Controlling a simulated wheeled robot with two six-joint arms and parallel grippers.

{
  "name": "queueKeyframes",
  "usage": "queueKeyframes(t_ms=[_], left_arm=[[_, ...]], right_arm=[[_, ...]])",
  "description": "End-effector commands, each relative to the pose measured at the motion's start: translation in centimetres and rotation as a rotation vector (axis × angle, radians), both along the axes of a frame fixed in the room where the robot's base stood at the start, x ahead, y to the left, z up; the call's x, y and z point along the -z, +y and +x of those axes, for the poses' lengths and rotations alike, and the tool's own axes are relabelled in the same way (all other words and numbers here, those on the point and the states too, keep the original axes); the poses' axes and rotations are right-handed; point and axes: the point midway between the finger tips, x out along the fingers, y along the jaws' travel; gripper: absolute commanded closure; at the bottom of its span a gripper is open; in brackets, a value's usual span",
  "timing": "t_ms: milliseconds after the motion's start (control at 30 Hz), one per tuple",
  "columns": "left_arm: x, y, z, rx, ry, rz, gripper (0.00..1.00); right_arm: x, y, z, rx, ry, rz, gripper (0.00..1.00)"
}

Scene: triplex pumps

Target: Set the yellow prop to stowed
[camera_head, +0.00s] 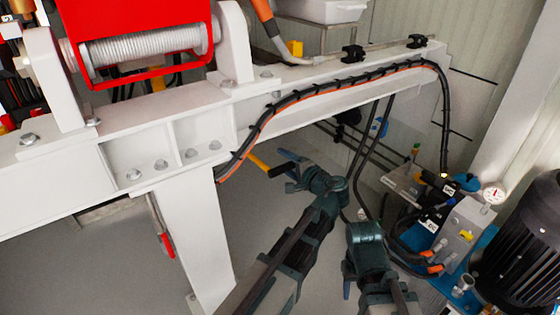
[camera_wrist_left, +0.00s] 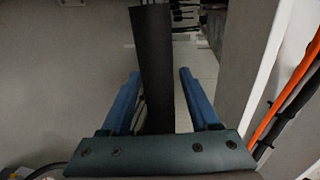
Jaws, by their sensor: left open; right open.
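The yellow prop (camera_head: 259,162) is a thin yellow bar with a black grip at its right end, below the white beam. In the head view my left gripper (camera_head: 286,170) is at the black grip, with its blue fingers apart. In the left wrist view the dark grip (camera_wrist_left: 152,50) runs lengthwise between the two open fingers of my left gripper (camera_wrist_left: 160,73). I see a gap on the right side; contact on the left side is unclear. My right gripper (camera_head: 347,288) points down, lower right, partly hidden by its own arm; no object shows in it.
A white beam (camera_head: 330,75) with a black and orange hose crosses above my left gripper. A white post (camera_head: 190,240) with a red handle (camera_head: 165,245) stands left. A pump unit with a gauge (camera_head: 493,194) and black motor (camera_head: 525,250) stands right. Grey floor lies open below.

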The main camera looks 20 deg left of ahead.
Motion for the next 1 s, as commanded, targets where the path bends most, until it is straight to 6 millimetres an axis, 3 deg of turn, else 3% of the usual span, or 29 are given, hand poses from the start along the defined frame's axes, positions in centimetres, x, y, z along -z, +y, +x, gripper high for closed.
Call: queueKeyframes(t_ms=[100,433,1000], left_arm=[[-0.02,0.00,-0.01,0.000,0.000,0.000,0.40],[-0.01,0.02,-0.02,0.000,0.000,0.000,0.99],[-0.01,0.03,-0.03,-0.001,0.000,0.000,1.00]], right_arm=[[-0.02,-0.01,-0.01,0.000,0.000,0.000,0.50],[-0.02,-0.01,0.00,0.000,0.000,0.000,0.50],[-0.01,0.00,0.00,0.000,0.000,0.000,0.50]])
